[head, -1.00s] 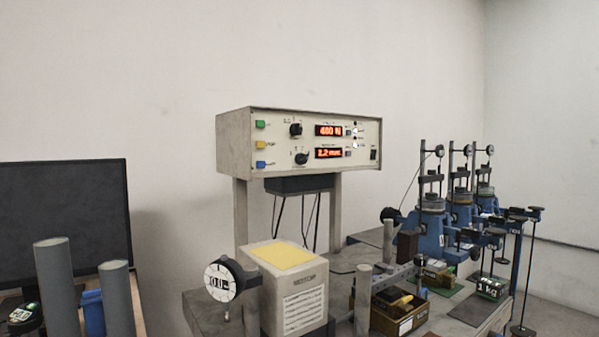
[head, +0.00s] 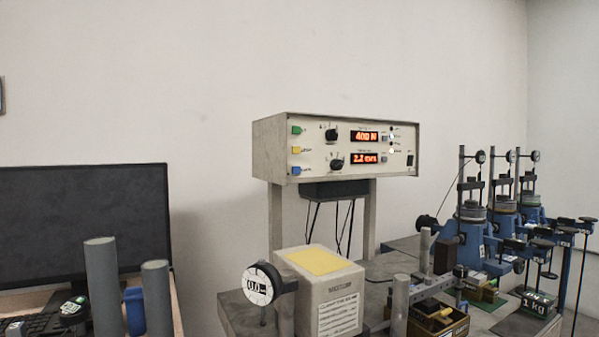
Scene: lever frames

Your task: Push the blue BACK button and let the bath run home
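The blue button (head: 296,171) is the lowest of three coloured buttons at the left end of the control box (head: 345,117) in the head view. A yellow button (head: 295,150) and a green button (head: 297,130) sit above it. Two red displays glow on the panel; the upper one (head: 366,136) seems to read 400 N, the lower one (head: 366,158) is a little blurred. The bath cannot be clearly made out. My gripper is not in view, and nothing touches the buttons.
A beige box with a yellow top (head: 320,262) and a round dial gauge (head: 262,284) stand below the panel. Grey cylinders (head: 103,285) and a dark monitor (head: 85,215) are at left. Blue lever rigs (head: 475,235) and weights stand at right. The space before the panel looks clear.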

